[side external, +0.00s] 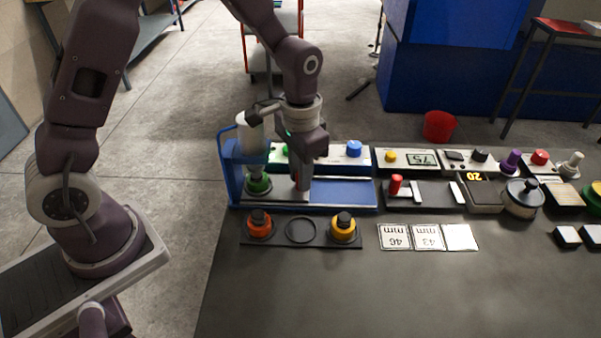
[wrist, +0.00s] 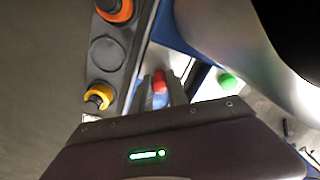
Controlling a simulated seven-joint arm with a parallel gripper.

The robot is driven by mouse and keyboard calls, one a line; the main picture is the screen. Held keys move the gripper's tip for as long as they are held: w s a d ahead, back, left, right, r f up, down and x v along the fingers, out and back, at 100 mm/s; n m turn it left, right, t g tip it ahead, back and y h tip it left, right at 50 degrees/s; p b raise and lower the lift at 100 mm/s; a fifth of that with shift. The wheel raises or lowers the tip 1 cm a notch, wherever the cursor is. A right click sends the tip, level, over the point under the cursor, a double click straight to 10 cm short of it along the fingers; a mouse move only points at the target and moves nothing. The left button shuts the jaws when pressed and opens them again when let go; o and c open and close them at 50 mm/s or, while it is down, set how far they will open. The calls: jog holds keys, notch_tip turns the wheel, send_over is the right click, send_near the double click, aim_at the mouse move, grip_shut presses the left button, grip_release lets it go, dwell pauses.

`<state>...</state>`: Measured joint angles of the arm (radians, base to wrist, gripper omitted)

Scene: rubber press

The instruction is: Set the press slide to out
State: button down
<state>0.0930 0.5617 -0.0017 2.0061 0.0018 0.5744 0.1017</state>
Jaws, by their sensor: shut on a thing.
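The blue-framed press (side external: 232,175) stands at the left of the bench in the side external view, with a white cylinder (side external: 252,135) above a green die (side external: 258,184). A blue slide bed (side external: 345,192) runs to its right. My gripper (side external: 302,190) points down over the pale track of the slide, right of the green die. In the wrist view my gripper (wrist: 160,95) is shut on a small red knob (wrist: 159,80), which shows between its fingertips.
A black rack (side external: 302,243) in front holds an orange die (side external: 259,224) and a yellow die (side external: 343,228), with an empty ring between. Number cards (side external: 427,237) lie to its right. Control panels (side external: 425,195) line the right side. The bench front is clear.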

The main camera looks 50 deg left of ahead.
dwell(0.7)
jog(key=w+d, duration=0.8)
jog(key=w, duration=0.1)
jog(key=shift+d+r, duration=0.1)
jog(key=shift+d, duration=0.3)
jog(key=c, duration=1.4)
grip_release()
jog(key=shift+d, duration=0.1)
jog(key=shift+o, duration=0.5)
jog(key=shift+s, duration=0.1)
notch_tip(320, 180, up, 7)
